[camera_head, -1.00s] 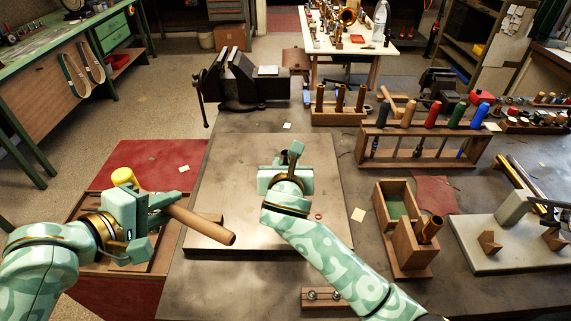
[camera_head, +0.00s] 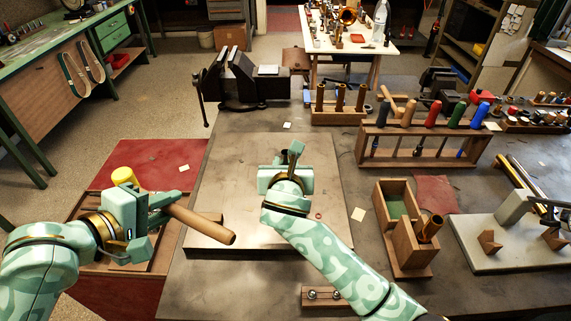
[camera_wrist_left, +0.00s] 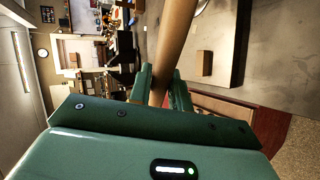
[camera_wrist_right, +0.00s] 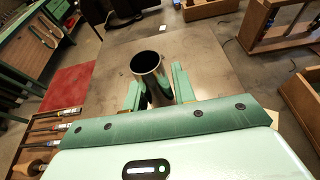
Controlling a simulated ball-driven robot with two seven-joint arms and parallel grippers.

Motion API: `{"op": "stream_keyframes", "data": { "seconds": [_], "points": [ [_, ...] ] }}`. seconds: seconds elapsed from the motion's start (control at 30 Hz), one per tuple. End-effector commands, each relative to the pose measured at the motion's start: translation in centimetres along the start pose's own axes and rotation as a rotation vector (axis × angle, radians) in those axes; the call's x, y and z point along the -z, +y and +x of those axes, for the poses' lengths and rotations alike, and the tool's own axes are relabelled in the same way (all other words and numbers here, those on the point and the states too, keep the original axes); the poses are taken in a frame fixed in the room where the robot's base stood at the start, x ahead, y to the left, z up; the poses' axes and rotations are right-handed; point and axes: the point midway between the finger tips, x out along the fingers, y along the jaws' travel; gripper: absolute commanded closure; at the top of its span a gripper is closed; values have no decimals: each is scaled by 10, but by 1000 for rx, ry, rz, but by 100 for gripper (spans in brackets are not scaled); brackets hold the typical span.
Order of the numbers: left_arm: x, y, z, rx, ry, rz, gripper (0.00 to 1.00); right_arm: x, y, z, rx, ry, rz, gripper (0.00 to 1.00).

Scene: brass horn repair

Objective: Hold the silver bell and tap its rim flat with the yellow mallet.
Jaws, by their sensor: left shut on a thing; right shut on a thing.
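The mallet has a yellow head (camera_head: 123,176) and a wooden handle (camera_head: 200,222). My left gripper (camera_head: 165,200) is shut on the handle, which slants down to the right, with the head at upper left. The handle also shows between the fingers in the left wrist view (camera_wrist_left: 174,45). My right gripper (camera_head: 284,172) is over the grey metal plate (camera_head: 230,165). In the right wrist view it is shut on the silver bell (camera_wrist_right: 148,66), whose round dark opening faces up toward the camera. Mallet and bell are apart.
A vise (camera_head: 245,80) stands behind the plate. A rack of colored-handled tools (camera_head: 420,155) and an open wooden box (camera_head: 405,245) are to the right. A small wooden block (camera_head: 210,218) lies near the plate's left edge. A wooden tray (camera_head: 85,207) lies at left.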

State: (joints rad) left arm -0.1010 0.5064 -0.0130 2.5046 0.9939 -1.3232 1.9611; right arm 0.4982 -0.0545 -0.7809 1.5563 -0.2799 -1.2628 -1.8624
Motion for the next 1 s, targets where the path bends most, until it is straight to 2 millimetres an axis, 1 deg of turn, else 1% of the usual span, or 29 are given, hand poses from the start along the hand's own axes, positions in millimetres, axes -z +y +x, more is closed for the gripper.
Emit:
{"op": "stream_keyframes", "data": {
  "seconds": [0.47,0.57,0.7,0.77,0.83,0.9,0.97,1.0],
  "points": [
    [0,2,0,-3,1,2,100,0,0,0,0,0,0,96],
    [2,10,0,-5,2,4,100,0,0,0,0,0,0,96],
    [4,29,2,-7,-6,9,100,0,0,0,0,0,0,96],
    [6,36,10,-6,-16,12,100,0,0,0,0,0,0,96],
    [4,38,30,-3,-54,25,100,0,0,0,0,0,0,96],
    [0,32,52,0,-114,53,100,0,0,0,0,0,0,96],
    [-4,27,69,-1,-178,83,100,0,0,0,0,0,0,96],
    [-7,21,80,0,-225,106,100,0,0,0,0,0,0,96]
  ]
}}
